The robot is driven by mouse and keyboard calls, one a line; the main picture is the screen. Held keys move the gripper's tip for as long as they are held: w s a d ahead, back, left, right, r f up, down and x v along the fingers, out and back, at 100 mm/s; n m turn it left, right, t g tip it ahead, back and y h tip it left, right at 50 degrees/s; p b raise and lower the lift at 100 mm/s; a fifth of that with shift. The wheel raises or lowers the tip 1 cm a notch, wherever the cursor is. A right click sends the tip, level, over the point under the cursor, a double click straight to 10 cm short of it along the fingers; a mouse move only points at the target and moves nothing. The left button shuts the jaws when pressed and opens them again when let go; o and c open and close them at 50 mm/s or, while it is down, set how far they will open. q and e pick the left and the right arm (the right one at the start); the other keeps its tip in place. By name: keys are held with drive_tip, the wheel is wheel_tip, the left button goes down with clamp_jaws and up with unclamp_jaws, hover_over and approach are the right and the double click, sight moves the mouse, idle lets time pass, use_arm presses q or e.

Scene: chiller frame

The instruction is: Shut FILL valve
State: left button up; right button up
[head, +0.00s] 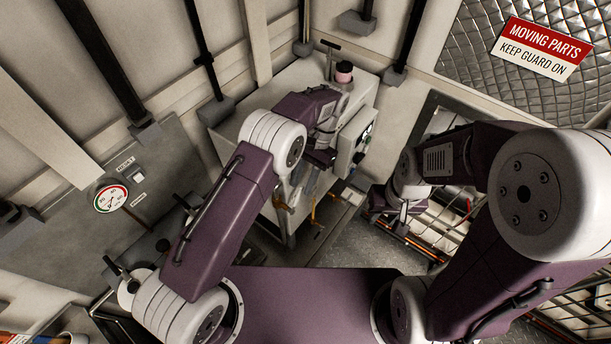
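No label reading FILL can be made out, so I cannot tell which valve is the FILL valve. Small yellow-orange handles, one of them a yellow handle (313,214), hang below the pale tank (235,127). A black T-handle (330,45) stands at the tank's back, beside a pink-capped neck (344,72). My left gripper (319,158) is at the tank's front, above the yellow handles; its fingers are dark and partly hidden by my arm. My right gripper (388,208) hangs to the right, over the floor beside the rack; its fingers are too small to judge.
A round gauge (111,198) and small labelled fittings sit on the grey panel (150,170) at left. A control box (354,140) is on the tank's right side. A rack with orange-edged rails (440,225) stands at right, below a warning sign (541,48).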

use_arm(q)
drive_tip(key=v, duration=0.5)
drive_tip(key=shift+w+d+r, duration=0.1)
drive_tip(key=shift+d+r, duration=0.05)
use_arm(e)
drive_tip(key=shift+f, duration=0.4)
